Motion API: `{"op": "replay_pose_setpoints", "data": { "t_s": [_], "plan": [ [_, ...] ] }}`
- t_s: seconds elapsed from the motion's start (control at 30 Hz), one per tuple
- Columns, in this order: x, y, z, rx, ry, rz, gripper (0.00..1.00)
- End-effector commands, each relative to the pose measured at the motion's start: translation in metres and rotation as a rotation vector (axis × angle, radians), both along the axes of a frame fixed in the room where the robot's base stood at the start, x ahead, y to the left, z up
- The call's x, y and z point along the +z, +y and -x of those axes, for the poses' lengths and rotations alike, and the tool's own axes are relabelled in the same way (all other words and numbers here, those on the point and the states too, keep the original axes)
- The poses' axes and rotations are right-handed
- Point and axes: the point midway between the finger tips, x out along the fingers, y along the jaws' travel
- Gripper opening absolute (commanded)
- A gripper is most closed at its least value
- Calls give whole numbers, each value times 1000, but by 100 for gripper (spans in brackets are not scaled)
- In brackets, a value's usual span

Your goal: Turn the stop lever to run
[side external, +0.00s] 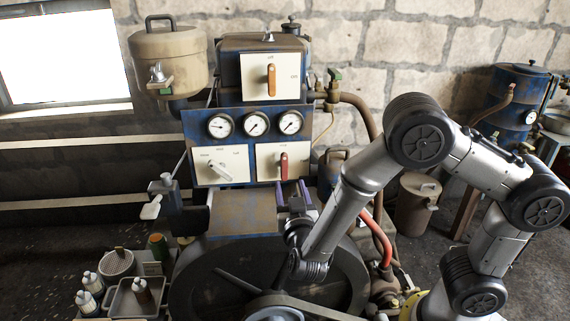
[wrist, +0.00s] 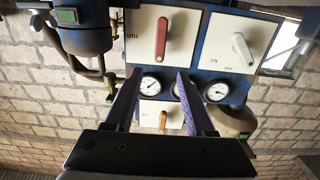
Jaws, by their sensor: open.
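A red lever (side external: 284,165) stands roughly upright on the right lower white plate (side external: 266,158) of the blue panel. In the wrist view, which is upside down, the red lever (wrist: 165,36) is at the top, with lettering like "RUN" to its left. I take it as the stop lever. My gripper (side external: 292,187) is open and empty, its purple fingers pointing up just below that plate. In the wrist view my gripper (wrist: 160,73) has its fingers apart, with the red lever beyond the gap between their tips. I see no contact with the lever.
A pale lever (side external: 218,170) is on the left plate and an orange lever (side external: 271,79) on the upper plate. Several gauges (side external: 256,124) lie between. Pipes and a brass valve (side external: 330,92) stand right. A large dark wheel (side external: 215,285) is below; bottles and a tray (side external: 133,300) stand lower left.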

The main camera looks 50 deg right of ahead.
Motion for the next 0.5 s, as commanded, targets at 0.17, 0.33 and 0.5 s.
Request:
{"op": "replay_pose_setpoints", "data": {
  "t_s": [0.17, 0.33, 0.5],
  "plan": [
    [0, -26, -23, -7, -1, -2, 55],
    [0, -49, -46, -6, -1, -1, 55],
    [1, -68, -67, -4, -2, -1, 55]
  ]
}}
